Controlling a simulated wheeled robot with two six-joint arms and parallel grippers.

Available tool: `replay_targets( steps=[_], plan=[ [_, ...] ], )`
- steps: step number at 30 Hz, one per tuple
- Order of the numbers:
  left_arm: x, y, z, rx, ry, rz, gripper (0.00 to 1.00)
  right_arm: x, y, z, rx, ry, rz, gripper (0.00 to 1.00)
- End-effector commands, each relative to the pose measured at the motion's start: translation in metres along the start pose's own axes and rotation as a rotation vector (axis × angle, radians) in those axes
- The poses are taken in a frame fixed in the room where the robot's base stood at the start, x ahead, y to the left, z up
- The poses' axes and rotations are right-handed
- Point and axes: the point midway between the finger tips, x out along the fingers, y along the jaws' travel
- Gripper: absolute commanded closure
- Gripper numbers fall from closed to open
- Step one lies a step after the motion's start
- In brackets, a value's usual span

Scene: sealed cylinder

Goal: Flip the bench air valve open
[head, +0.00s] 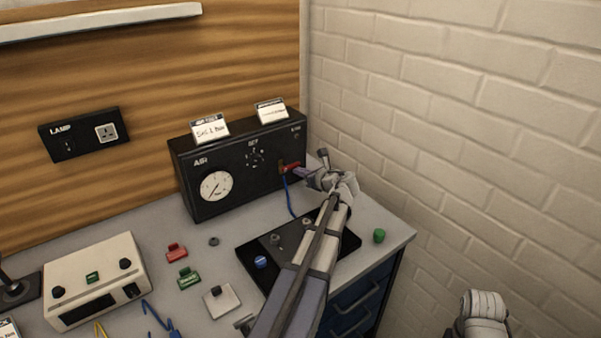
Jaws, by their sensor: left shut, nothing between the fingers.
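The black air panel box (183,172), marked AIR, stands at the back of the bench against the wood wall. Its round white gauge (215,186) has a thin dark needle; the reading is too small to tell. A small red valve lever (291,166) sits at the right of its front, and a blue hose (289,197) hangs below it. My left gripper (303,173) is shut and empty, its tips right beside the lever. I cannot tell whether they touch. The gripper partly hides the lever, so its exact angle is unclear. My right gripper is not in view; only part of my right arm shows.
A black plate (254,258) with knobs lies under my left arm. A beige box (85,274), red clip (177,252), green clip (189,278) and white block (221,301) are on the left. A green cap (379,236) lies near the right edge. A brick wall stands close on the right.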

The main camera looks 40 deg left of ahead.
Motion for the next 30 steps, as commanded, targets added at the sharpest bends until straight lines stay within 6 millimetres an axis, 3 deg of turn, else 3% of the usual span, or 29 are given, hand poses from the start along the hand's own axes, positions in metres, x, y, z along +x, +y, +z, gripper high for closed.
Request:
replay_targets(
  steps=[20,30],
  plan=[
    [-0.002,-0.001,0.007,-0.125,0.0,-0.044,1.0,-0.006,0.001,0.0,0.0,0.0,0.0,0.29],
    [-0.006,-0.001,0.016,-0.313,0.0,-0.11,1.0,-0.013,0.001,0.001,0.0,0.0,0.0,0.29]
  ],
)
